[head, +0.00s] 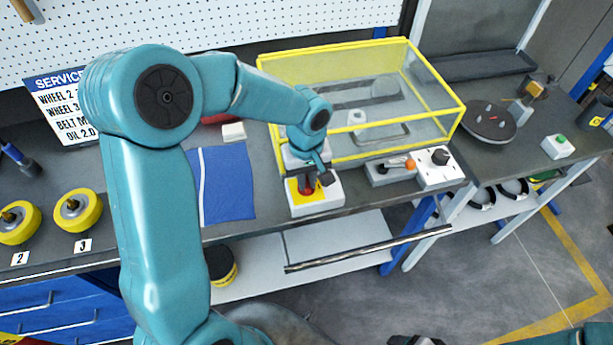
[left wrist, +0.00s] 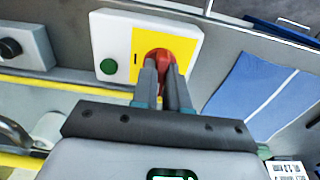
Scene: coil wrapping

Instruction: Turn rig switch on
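The rig switch is a red knob (left wrist: 158,55) on a yellow plate (left wrist: 131,47) marked "I", on a white box (left wrist: 101,35) with a dark green round button (left wrist: 108,67). In the head view the white box (head: 325,201) sits at the bench's front edge, before the yellow-framed clear guard. My left gripper (left wrist: 162,70) reaches down over it, and its two fingers are close together with the red knob between their tips. In the head view my left gripper (head: 317,183) partly hides the knob. Only a dark sliver of what looks like my right gripper (head: 415,341) shows at the bottom edge.
The yellow-framed guard (head: 460,109) stands just behind the switch box. To its right are an orange-tipped lever (head: 410,164) and a black knob (head: 439,157) on a white box. A blue cloth (head: 228,183) lies to the left.

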